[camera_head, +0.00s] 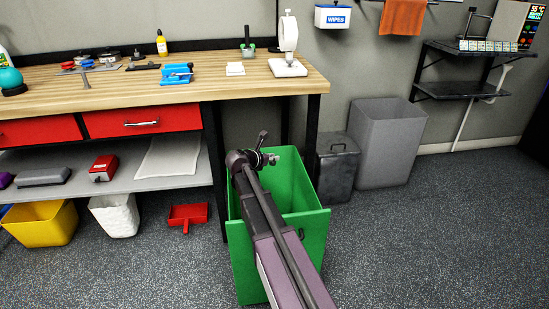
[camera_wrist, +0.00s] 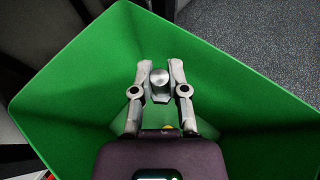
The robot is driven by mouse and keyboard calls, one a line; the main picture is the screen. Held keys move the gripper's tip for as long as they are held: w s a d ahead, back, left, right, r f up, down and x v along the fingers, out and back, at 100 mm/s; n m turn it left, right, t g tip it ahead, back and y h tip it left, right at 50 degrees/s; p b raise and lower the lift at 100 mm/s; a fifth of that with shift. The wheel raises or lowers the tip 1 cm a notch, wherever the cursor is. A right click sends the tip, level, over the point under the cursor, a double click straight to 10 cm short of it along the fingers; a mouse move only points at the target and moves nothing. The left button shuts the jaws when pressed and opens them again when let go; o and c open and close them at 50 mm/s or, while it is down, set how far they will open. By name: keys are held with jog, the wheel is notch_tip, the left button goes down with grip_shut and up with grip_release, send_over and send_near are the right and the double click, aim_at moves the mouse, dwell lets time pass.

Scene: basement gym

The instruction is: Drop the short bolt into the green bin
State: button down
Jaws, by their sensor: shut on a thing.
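The green bin (camera_head: 302,237) stands on the floor at the right end of the workbench, open at the top. My arm reaches over its near rim in the head view. In the wrist view I look down into the bin (camera_wrist: 80,75), whose sloping walls surround my gripper (camera_wrist: 160,76). My gripper is shut on a short metal bolt (camera_wrist: 160,86), held between the fingertips with its round head facing the camera. The bolt is over the bin's opening.
A dark lidded bin (camera_head: 338,165) and a grey bin (camera_head: 387,142) stand behind and right of the green bin. The workbench (camera_head: 130,95) with tools is at left. A yellow bin (camera_head: 40,222), white basket (camera_head: 115,214) and red dustpan (camera_head: 188,216) lie below. Floor at right is clear.

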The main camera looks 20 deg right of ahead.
aim_at(273, 162)
jog(key=shift+f+b, duration=1.25)
jog(key=shift+f, duration=0.3)
jog(key=c, duration=0.6)
grip_release()
